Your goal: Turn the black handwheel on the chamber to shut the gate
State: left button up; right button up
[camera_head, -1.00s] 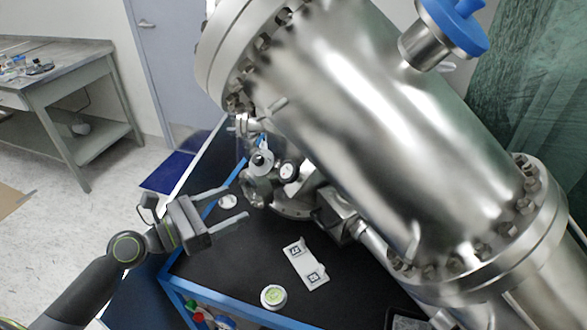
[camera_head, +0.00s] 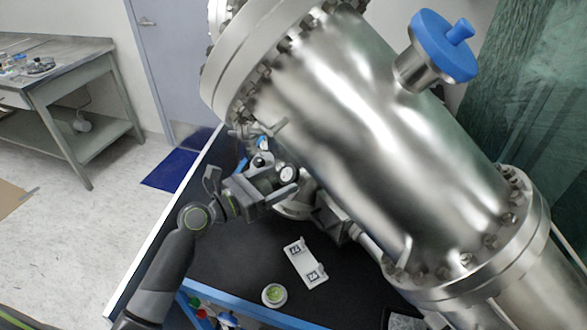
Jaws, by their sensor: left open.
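The steel chamber (camera_head: 370,130) is a large tilted cylinder with bolted flanges, filling the middle and right. Small valve fittings and a round white-faced dial (camera_head: 288,173) sit under its left side. My left gripper (camera_head: 280,178) is open among these fittings, its fingers pointing right, close to the dial. I cannot make out the black handwheel clearly; the gripper covers part of the fittings there. I cannot tell whether the fingers touch anything. My right gripper is not in view.
A black bench top (camera_head: 245,255) with blue edging lies below. On it are a white plate with two printed markers (camera_head: 306,263) and a small round container with a green top (camera_head: 274,295). A blue cap (camera_head: 443,45) tops a chamber port. A grey table (camera_head: 70,70) stands far left.

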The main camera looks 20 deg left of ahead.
aim_at(285, 177)
pick_arm(q)
jog(key=x, duration=0.5)
jog(key=shift+w+d, duration=0.1)
jog(key=c, duration=1)
jog(key=shift+o, duration=0.2)
jog(key=shift+f, duration=0.1)
